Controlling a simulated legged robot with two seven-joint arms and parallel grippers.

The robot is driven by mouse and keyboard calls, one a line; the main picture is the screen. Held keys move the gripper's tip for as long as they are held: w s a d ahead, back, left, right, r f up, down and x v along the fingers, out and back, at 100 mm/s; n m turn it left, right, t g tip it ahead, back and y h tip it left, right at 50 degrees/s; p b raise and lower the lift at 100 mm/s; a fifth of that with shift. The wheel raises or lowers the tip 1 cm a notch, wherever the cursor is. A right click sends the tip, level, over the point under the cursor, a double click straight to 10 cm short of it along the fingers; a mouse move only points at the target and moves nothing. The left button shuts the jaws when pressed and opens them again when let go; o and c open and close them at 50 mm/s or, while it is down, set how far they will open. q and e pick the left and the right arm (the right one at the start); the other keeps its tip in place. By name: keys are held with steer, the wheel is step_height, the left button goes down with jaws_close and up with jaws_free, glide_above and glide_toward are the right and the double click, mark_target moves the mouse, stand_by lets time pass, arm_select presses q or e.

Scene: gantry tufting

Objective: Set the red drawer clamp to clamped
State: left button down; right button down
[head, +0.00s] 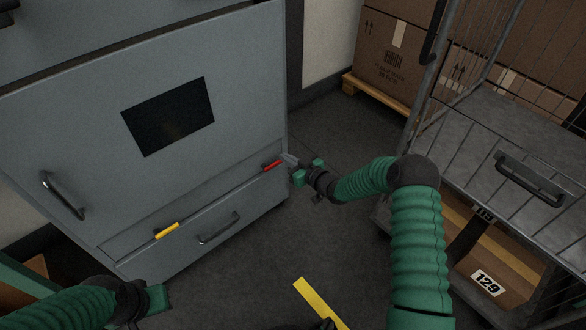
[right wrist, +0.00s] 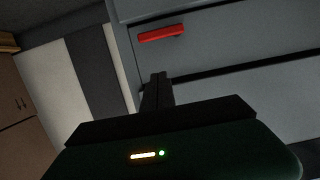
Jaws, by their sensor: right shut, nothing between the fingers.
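The red drawer clamp (head: 272,165) is a small red bar at the right end of the narrow strip above the grey cabinet's bottom drawer (head: 190,240). It lies roughly along the drawer's seam. In the right wrist view the red clamp (right wrist: 160,33) is in plain sight above the fingers. My right gripper (head: 287,159) is shut and empty, just right of the clamp by the cabinet's corner. Its fingers (right wrist: 157,90) show dark in the wrist view, with a gap to the clamp. My left gripper (head: 155,299) is low at the left; its fingers are not clear.
A yellow clamp (head: 167,230) sits left on the same strip, above the drawer's handle (head: 218,228). A wire cage trolley (head: 480,130) stands at the right, with cartons (head: 385,60) behind it. A yellow floor strip (head: 318,302) lies in front. Floor between cabinet and trolley is clear.

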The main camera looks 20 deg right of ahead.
steer(key=b+x, duration=0.1)
steer(key=x, duration=0.1)
steer(key=b+x, duration=0.1)
steer(key=x, duration=0.1)
steer(key=shift+f, duration=0.35)
step_height(320, 180, down, 3)
steer(key=shift+r+b, duration=0.15)
steer(key=shift+b, duration=0.8)
steer(key=shift+f, duration=0.35)
steer(key=shift+s+d, duration=0.1)
